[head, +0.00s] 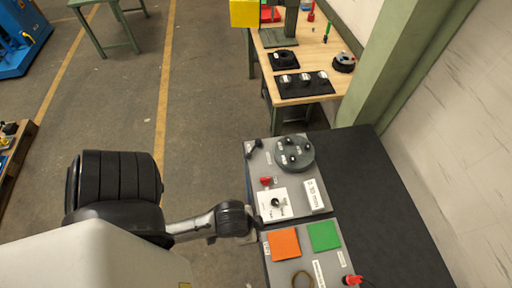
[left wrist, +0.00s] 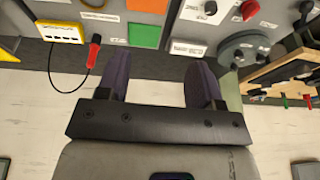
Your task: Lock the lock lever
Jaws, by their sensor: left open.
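On the grey panel (head: 312,172) in the head view there is a small red lever (head: 266,181) and a black lever (head: 254,147) at the upper left corner. I cannot tell from the labels which is the lock lever. In the left wrist view the red lever (left wrist: 249,10) and the black lever (left wrist: 303,14) show at the top right. My left gripper (left wrist: 158,80) is open and empty, its two dark fingers apart and clear of both levers. In the head view its fingers are not clear beside the panel's left edge. My right gripper is not in view.
A grey disc (head: 295,153) with black knobs and a white plate (head: 284,208) with a black knob share the panel. A nearer panel holds orange (head: 284,244) and green (head: 324,235) squares and a red plug (head: 352,280). A wooden workbench (head: 310,50) stands beyond.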

